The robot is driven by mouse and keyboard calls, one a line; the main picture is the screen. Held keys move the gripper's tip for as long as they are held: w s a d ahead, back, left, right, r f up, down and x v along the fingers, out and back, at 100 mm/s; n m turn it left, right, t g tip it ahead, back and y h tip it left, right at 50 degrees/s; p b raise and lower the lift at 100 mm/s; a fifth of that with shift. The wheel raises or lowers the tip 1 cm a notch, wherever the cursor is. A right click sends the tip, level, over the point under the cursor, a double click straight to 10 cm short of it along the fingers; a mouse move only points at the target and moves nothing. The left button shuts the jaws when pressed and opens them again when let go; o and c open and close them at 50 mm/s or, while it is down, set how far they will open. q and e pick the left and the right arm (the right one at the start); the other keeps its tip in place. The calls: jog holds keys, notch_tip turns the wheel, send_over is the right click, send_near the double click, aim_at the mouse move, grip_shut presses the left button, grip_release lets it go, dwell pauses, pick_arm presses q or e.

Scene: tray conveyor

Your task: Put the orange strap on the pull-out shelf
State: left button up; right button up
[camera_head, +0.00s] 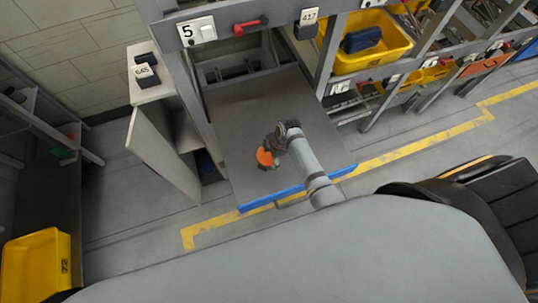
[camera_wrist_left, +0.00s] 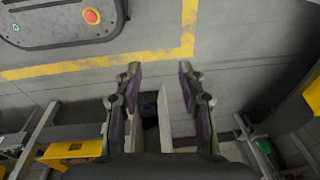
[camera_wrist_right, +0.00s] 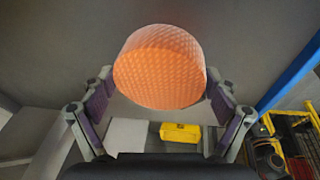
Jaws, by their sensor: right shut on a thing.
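The orange strap (camera_head: 265,157) is a short, round, textured roll. My right gripper (camera_head: 272,153) is shut on it, and in the right wrist view the strap (camera_wrist_right: 160,68) sits between the two fingers. The pull-out shelf (camera_head: 240,105) is a grey board with a blue front edge, pulled out below the label 5. In the head view the strap and right gripper are over the front half of the shelf. I cannot tell whether the strap touches it. My left gripper (camera_wrist_left: 159,68) is open and empty above the floor; it does not show in the head view.
The shelf top is otherwise bare. A rack with yellow bins (camera_head: 372,58) stands to the right. A pale cabinet (camera_head: 160,140) stands left of the shelf. A yellow bin marked 72 (camera_head: 38,262) is at the lower left. Yellow floor lines (camera_head: 420,150) run in front.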

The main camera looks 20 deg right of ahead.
jog(key=o, duration=1.3)
jog(key=shift+s+d, duration=0.15)
jog(key=shift+s, duration=0.05)
jog(key=shift+c, duration=0.2)
jog(key=shift+w, duration=0.1)
jog(key=shift+r, duration=0.25)
pick_arm(q)
jog(key=s, duration=0.3)
jog(key=shift+s+d+f, duration=0.1)
jog(key=shift+d+f, duration=0.05)
pick_arm(e)
jog(key=v, duration=1.1)
jog(key=shift+r, duration=0.3)
jog(key=shift+d, duration=0.1)
